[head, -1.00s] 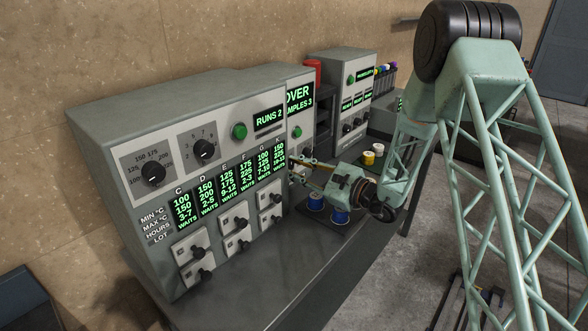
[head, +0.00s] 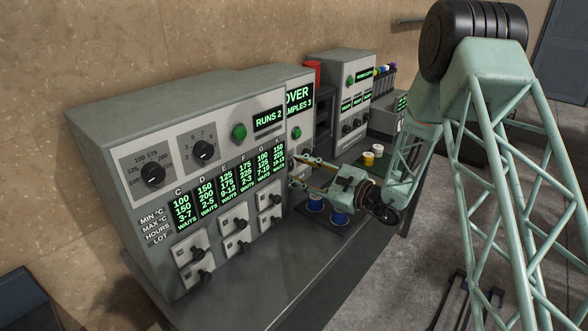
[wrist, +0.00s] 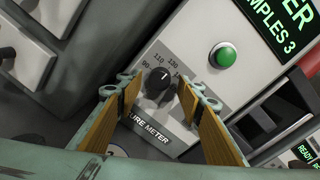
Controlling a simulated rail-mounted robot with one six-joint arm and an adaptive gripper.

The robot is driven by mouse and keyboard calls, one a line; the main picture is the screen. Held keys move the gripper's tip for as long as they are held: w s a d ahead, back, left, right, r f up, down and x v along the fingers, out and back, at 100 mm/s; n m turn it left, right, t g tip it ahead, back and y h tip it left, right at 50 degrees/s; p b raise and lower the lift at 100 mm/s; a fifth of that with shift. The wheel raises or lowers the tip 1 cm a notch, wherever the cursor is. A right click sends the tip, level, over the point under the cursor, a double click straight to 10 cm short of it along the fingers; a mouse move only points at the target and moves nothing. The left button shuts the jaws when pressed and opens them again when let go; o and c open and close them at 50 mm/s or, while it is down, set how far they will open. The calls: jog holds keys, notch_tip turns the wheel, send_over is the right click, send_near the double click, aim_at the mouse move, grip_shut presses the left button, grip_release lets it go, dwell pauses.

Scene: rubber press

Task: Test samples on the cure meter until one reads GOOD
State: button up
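The cure meter (head: 298,84) is a grey cabinet beside the larger press panel (head: 203,183). Its partly cropped display reads "OVER" and "MPLES 3". Its green button (wrist: 222,56) and black dial (wrist: 158,82) show in the wrist view. My gripper (head: 300,172) is in front of the meter. In the wrist view its fingers (wrist: 159,93) are open and empty, with the dial between them in the picture; they appear apart from it. Which items are the samples is not clear. A yellow pot (head: 368,159) and a white pot (head: 377,149) stand on the bench behind my gripper.
Blue spools (head: 338,219) stand on a dark tray below my gripper. The press panel reads "RUNS 2" and its lots show "WAITS". Another cabinet (head: 345,62) with dials and a rack of coloured caps (head: 386,72) are behind. The bench front (head: 245,296) is clear.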

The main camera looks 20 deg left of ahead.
jog(key=v, duration=1)
jog(key=shift+d, duration=0.35)
jog(key=shift+c, duration=0.9)
